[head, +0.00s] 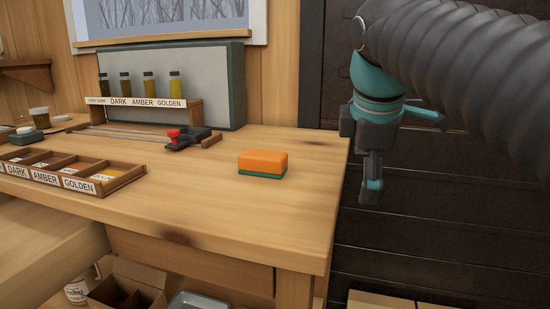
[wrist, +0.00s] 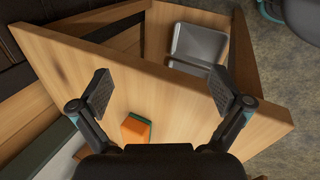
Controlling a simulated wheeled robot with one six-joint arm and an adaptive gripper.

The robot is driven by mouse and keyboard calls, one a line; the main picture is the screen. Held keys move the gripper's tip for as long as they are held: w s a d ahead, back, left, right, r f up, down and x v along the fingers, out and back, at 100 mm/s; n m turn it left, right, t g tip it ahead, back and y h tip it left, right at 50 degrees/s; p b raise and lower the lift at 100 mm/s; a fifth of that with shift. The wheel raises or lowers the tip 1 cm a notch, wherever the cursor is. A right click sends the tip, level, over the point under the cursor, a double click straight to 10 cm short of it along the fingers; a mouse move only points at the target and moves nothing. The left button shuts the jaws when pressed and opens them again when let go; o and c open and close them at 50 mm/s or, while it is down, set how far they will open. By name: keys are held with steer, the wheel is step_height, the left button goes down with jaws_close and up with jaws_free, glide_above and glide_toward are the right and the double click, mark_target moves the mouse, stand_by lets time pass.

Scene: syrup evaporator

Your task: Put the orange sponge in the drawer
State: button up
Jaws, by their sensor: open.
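The orange sponge (head: 263,161), with a green underside, lies flat on the wooden table (head: 200,206) near its right end. It also shows in the wrist view (wrist: 134,130), low between the fingers. My gripper (head: 372,190) hangs to the right of the table edge in the head view, apart from the sponge. In the wrist view my gripper (wrist: 165,93) has its two fingers wide apart with nothing between them, over the table top. I cannot clearly make out a drawer; a pale wooden surface (head: 45,243) sits lower at the left, and whether it is a drawer is unclear.
A compartment tray (head: 118,182) with labels and a red-knobbed tool (head: 174,136) stand left of the sponge. A bottle rack (head: 145,113) is behind. Below the table are an open cardboard box (head: 125,288) and a metal tray (wrist: 197,46). The table around the sponge is clear.

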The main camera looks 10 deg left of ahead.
steer(key=w+a+r+n, duration=0.3)
steer(key=a+r+n, duration=0.4)
steer(key=a, duration=0.2)
steer(key=n+p, duration=0.2)
steer(key=n, duration=0.7)
glide_toward(263, 154)
steer(key=shift+w+b+x, duration=0.1)
steer(key=shift+b+x, duration=0.15)
steer(key=shift+x, duration=1.1)
steer(key=shift+w+b+x, duration=0.15)
steer(key=shift+b+x, duration=0.05)
steer(key=shift+x, duration=1.15)
steer(key=shift+b+x, duration=1)
steer(key=shift+x, duration=1.55)
steer(key=shift+s, duration=0.2)
steer(key=shift+c, duration=0.3)
steer(key=c, duration=0.8)
steer(key=shift+c, duration=0.2)
steer(key=shift+r, duration=0.1)
